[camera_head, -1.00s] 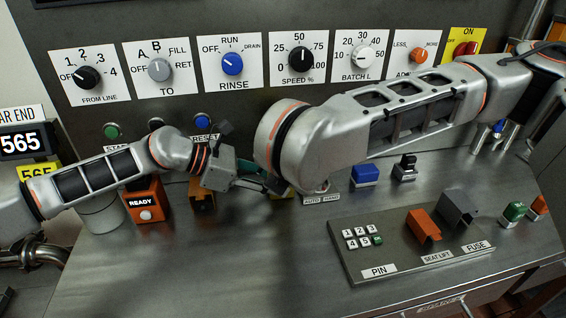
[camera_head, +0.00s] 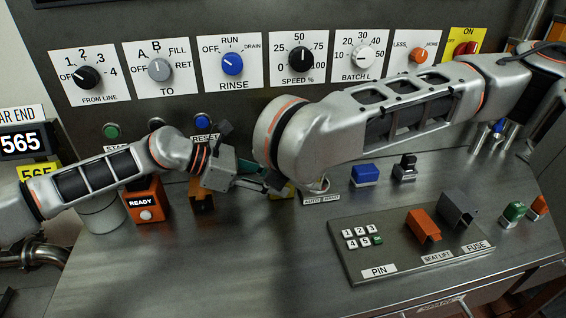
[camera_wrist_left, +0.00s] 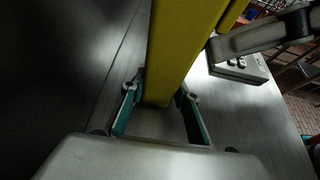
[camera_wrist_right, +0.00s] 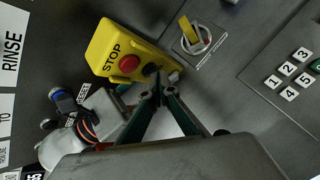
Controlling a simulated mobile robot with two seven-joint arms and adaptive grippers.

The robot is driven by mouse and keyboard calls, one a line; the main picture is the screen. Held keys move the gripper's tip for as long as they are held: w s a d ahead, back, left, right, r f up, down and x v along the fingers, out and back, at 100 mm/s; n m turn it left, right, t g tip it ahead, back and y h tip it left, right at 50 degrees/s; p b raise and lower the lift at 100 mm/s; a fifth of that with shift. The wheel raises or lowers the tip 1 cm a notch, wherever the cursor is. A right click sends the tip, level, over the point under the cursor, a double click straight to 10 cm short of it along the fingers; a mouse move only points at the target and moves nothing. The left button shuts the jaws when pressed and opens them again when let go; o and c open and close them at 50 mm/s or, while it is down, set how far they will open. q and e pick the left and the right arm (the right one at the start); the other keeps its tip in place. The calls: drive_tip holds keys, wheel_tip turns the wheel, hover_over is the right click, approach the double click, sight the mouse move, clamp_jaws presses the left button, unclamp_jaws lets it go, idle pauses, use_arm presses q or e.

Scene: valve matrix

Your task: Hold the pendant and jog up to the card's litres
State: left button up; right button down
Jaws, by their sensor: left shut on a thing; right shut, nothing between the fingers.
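The yellow pendant (camera_wrist_right: 127,50) carries a red STOP button (camera_wrist_right: 129,65) and a dark round button (camera_wrist_right: 152,70) in the right wrist view. My left gripper (camera_wrist_left: 160,106) is shut on the pendant, which stretches away between its fingers. In the head view only a sliver of the pendant (camera_head: 287,190) shows beside my left gripper (camera_head: 262,180); my right arm covers the rest. My right gripper (camera_wrist_right: 158,94) is shut and empty, tips over the dark button; I cannot tell if they touch. A yellow card (camera_head: 38,171), partly cut off, sits below a display (camera_head: 20,143) reading 565.
An orange READY box (camera_head: 146,200) stands left of my left gripper. A keypad panel (camera_head: 410,262) with an orange and a grey cover lies front right. A yellow-handled AUTO/HAND selector (camera_wrist_right: 190,32) is near the pendant. The front left of the console is bare.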

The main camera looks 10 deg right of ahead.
drive_tip(key=shift+w, duration=0.45)
idle(1.1)
drive_tip(key=shift+s, duration=0.95)
drive_tip(key=s, duration=0.5)
idle(0.4)
idle(0.9)
use_arm(q)
drive_tip(key=o, duration=0.9)
